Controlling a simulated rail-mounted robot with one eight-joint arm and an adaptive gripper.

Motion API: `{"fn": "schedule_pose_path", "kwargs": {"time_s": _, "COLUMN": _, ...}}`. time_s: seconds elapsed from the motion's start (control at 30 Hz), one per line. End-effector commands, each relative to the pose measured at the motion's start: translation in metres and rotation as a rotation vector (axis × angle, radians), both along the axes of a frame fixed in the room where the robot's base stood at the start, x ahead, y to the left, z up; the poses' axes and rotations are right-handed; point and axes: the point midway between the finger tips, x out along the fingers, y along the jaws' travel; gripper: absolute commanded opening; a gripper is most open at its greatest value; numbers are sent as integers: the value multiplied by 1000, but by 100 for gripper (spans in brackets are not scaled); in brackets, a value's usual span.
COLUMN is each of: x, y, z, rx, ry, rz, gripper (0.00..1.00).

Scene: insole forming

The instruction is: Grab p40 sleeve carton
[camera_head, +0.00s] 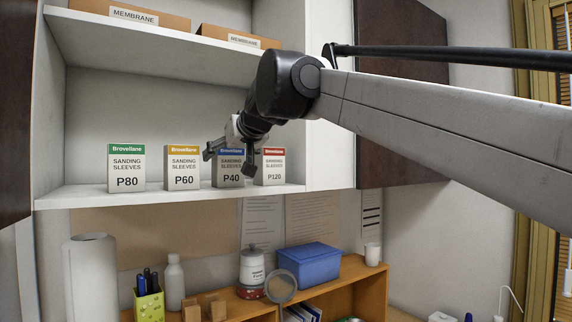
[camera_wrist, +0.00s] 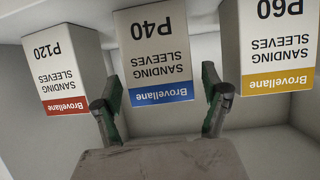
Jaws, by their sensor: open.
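The P40 sleeve carton (camera_head: 229,174) is white with a blue band and stands on the cabinet shelf, between the P60 and P120 cartons. My gripper (camera_head: 228,160) is in front of it and covers part of its top. In the wrist view the P40 carton (camera_wrist: 154,55) appears upside down, its blue band toward my gripper (camera_wrist: 163,108). The fingers are open, one to each side of the blue-band end, with nothing held. I cannot tell whether a finger touches the carton.
On the same shelf (camera_head: 90,196) stand the P80 carton (camera_head: 127,168), the yellow-banded P60 carton (camera_head: 183,168) and the red-banded P120 carton (camera_head: 271,167). The neighbours sit close to P40. Membrane boxes (camera_head: 130,14) lie on the shelf above. A blue box (camera_head: 303,263) stands below.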

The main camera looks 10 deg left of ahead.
Motion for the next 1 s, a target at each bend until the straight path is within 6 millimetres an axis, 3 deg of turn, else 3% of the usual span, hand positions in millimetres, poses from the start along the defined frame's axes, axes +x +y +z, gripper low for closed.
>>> {"fn": "schedule_pose_path", "kwargs": {"time_s": 0.1, "x": 9, "y": 8, "z": -4, "rx": 0, "ry": 0, "rz": 1, "gripper": 78}}
{"fn": "schedule_pose_path", "kwargs": {"time_s": 0.33, "x": 11, "y": 9, "z": -7, "rx": 0, "ry": 0, "rz": 0, "gripper": 78}}
{"fn": "schedule_pose_path", "kwargs": {"time_s": 0.73, "x": 11, "y": 9, "z": -6, "rx": 0, "ry": 0, "rz": 0, "gripper": 26}}
{"fn": "schedule_pose_path", "kwargs": {"time_s": 1.0, "x": 11, "y": 9, "z": -6, "rx": 0, "ry": 0, "rz": 0, "gripper": 24}}
